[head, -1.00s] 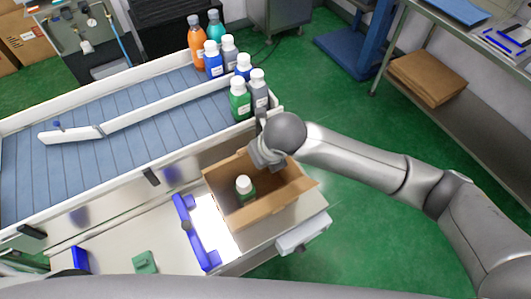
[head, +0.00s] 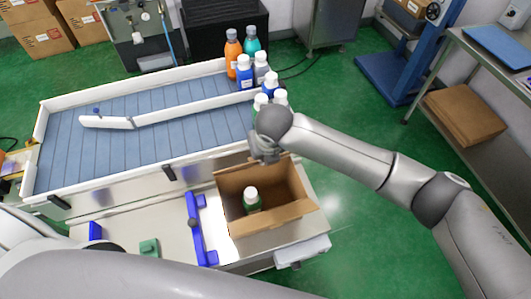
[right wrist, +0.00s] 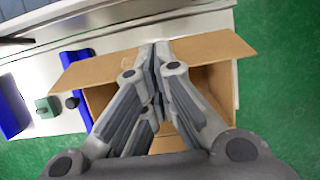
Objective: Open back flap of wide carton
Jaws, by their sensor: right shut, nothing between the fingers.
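The wide carton (head: 270,221) is brown and open-topped, on the pale work surface beside the conveyor. A green bottle (head: 252,202) with a white cap stands inside it. Its front flap shows folded outward. My right gripper (head: 265,155) is at the carton's back edge, shut and empty. In the right wrist view its closed fingertips (right wrist: 155,55) lie over the back flap (right wrist: 212,46), which spreads to both sides of them. The fingers hide the flap's middle and much of the carton's inside; I cannot tell whether they touch it. My left gripper is out of view.
Several capped bottles (head: 245,72) stand at the right end of the blue conveyor (head: 150,130), just behind the carton. A blue bracket (head: 195,230) stands left of the carton. A green block (head: 149,248) lies further left. Green floor is free to the right.

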